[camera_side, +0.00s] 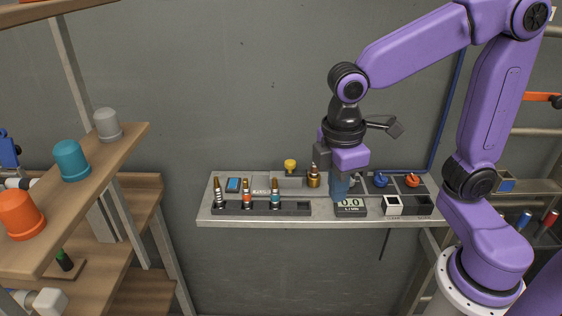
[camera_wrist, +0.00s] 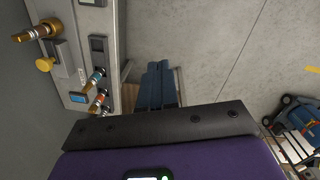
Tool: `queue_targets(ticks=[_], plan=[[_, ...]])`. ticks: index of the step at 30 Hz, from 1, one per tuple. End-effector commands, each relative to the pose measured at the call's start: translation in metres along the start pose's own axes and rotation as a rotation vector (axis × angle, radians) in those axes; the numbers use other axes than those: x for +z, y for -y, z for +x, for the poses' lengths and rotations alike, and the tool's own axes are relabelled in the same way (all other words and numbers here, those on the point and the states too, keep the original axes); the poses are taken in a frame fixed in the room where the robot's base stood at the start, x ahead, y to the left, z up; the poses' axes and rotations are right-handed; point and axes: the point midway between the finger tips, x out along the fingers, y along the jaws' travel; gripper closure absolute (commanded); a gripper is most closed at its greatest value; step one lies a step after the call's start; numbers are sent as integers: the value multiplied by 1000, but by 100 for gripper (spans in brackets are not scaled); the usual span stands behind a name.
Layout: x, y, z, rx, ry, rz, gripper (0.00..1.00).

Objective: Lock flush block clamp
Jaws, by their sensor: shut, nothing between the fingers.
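A grey block (camera_side: 287,183) with a yellow knob (camera_side: 290,165) above it stands at the back of the bench, apparently the flush block and its clamp. A brass fitting (camera_side: 313,178) points up at its right end. In the wrist view, the yellow knob (camera_wrist: 45,64), grey block (camera_wrist: 58,55) and brass fitting (camera_wrist: 36,32) are at upper left. I cannot tell whether the clamp is locked. My gripper (camera_side: 340,194) points down, right of the brass fitting and close to the display.
The grey bench (camera_side: 208,219) carries a rack (camera_side: 293,209) with several nozzles, a flow display (camera_side: 349,209), a blue valve (camera_side: 381,180), a red valve (camera_side: 412,181) and a white square cup (camera_side: 392,206). A wooden shelf (camera_side: 130,143) with coloured cups stands at left.

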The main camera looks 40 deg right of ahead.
Motion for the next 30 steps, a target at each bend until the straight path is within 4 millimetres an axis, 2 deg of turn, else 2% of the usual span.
queue_targets(ticks=[1,6,15,19,24,30], plan=[[-16,-15,-4,5,18,2,100],[-58,-65,-13,15,76,0,100],[-105,-159,-16,8,183,13,100],[-115,-199,-11,-6,230,23,100],[-117,-242,-3,-32,283,39,100],[-113,-269,4,-55,317,53,100]])
